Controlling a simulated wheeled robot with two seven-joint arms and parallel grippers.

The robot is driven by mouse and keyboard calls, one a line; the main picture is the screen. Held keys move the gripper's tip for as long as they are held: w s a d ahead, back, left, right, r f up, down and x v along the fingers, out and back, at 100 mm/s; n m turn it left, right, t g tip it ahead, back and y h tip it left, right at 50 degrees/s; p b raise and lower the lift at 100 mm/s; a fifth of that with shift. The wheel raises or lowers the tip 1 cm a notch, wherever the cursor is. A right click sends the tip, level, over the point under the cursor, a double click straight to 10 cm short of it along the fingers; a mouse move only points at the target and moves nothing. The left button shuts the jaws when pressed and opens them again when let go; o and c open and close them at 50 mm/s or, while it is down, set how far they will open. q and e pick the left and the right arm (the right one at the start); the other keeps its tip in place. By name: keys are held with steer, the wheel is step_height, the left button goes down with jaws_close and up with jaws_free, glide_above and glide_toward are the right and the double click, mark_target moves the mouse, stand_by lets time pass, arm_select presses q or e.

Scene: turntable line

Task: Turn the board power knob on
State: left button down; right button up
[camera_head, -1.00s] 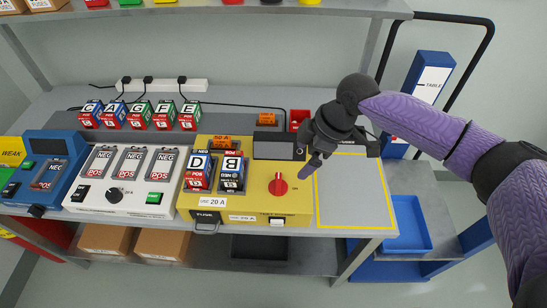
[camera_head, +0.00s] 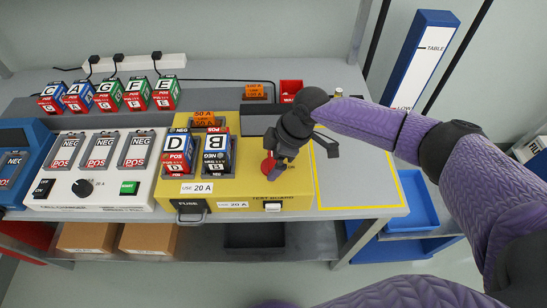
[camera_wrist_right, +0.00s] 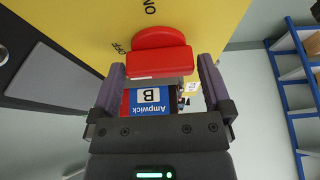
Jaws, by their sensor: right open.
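The yellow test board (camera_head: 300,203) stands on the bench in the head view. Its red knob (camera_head: 267,166) is partly covered by my right gripper (camera_head: 276,168). In the right wrist view the knob (camera_wrist_right: 158,57) lies just ahead of the fingertips of my right gripper (camera_wrist_right: 160,65), one finger to each side. The gripper is open; I cannot tell whether it touches the knob. ON and OFF are printed on the board near the knob; I cannot tell its setting surely. Batteries D (camera_head: 178,153) and B (camera_head: 215,155) sit in the board. My left gripper is not in view.
A dark display box is close behind the knob. The yellow-outlined grey area (camera_head: 355,180) at right looks clear.

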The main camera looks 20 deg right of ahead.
steer(key=c, duration=1)
steer(key=shift+o, duration=0.2)
steer(key=shift+r+m+p, duration=0.25)
steer(key=shift+m+p, duration=0.35)
steer(key=shift+p, duration=0.35)
steer(key=m+t+h+p, duration=0.1)
steer(key=m+p, duration=0.3)
steer(key=m+t+h+p, duration=0.1)
steer(key=m+p, duration=0.2)
steer(key=p, duration=0.2)
steer(key=shift+s+a+m+t, duration=0.1)
steer(key=shift+a+m+t, duration=0.05)
steer(key=shift+m+t, duration=0.2)
steer(key=shift+m+h+p, duration=0.3)
steer(key=shift+m+p, duration=0.35)
steer(key=shift+m, duration=0.3)
steer(key=m+h+p, duration=0.1)
steer(key=m, duration=0.1)
steer(key=shift+a+f+m+t, duration=0.1)
steer(key=shift+m+t, duration=0.15)
steer(key=shift+m, duration=0.05)
steer(key=shift+f+m+h+p, duration=0.1)
steer(key=shift+m+h+p, duration=0.35)
steer(key=shift+m, duration=0.75)
steer(key=shift+m+h, duration=0.45)
steer(key=shift+m, duration=0.55)
